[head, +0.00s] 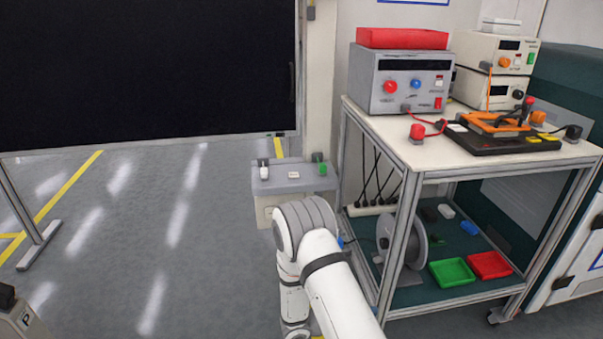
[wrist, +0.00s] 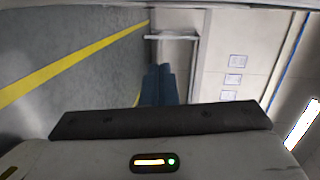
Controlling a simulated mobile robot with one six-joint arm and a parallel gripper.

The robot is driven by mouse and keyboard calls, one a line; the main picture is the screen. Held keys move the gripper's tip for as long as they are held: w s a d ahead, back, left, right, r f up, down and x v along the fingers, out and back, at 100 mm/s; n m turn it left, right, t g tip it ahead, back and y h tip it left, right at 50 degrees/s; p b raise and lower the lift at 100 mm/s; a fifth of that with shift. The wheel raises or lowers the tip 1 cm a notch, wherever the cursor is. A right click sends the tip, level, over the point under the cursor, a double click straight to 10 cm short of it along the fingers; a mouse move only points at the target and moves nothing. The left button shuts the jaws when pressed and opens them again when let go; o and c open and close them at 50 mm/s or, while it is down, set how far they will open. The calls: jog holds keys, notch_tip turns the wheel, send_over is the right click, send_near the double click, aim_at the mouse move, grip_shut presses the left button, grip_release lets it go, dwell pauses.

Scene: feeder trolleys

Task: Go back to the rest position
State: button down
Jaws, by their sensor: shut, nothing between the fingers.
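My gripper (wrist: 159,70) shows in the wrist view as two dark blue fingers side by side, shut with nothing between them. Beyond the fingertips are the grey floor, a yellow floor line and a pale frame; the fingers touch nothing that I can see. In the head view my white arm rises from the bottom centre and bends in front of a low grey cabinet. The gripper itself cannot be made out there.
A trolley (head: 401,150) stands close on the right of my arm, with instruments on top and red (head: 490,265) and green (head: 452,271) trays below. The low grey cabinet (head: 292,182) is behind the arm. A large black screen (head: 145,70) stands at left over open floor.

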jog(key=s+d+r+m+g+y+p, duration=0.1)
jog(key=s+r+m+g+y+p, duration=0.2)
jog(key=r+m, duration=0.55)
jog(key=s+d+r+m+g+y+p, duration=0.1)
jog(key=s+r+m+g+p, duration=0.3)
jog(key=r, duration=0.7)
jog(key=s+d+r+m+y+p, duration=0.1)
jog(key=s+r+m+y+p, duration=0.15)
jog(key=r+m+p, duration=0.45)
jog(key=s+a+r+m+t+y+p, duration=0.1)
jog(key=s+a+r+m+y+p, duration=0.1)
jog(key=r+m, duration=0.4)
jog(key=s+a+r+m+t+y+p, duration=0.2)
jog(key=s+r+m+y+p, duration=0.2)
jog(key=r, duration=0.9)
jog(key=s+a+r+m+t+y+p, duration=0.2)
jog(key=s+r+m+y+p, duration=0.1)
jog(key=r+m, duration=0.6)
jog(key=s+m+p, duration=0.1)
jog(key=p, duration=0.1)
jog(key=shift+s+r+p, duration=0.2)
jog(key=shift+r+p, duration=0.1)
jog(key=shift+y, duration=0.25)
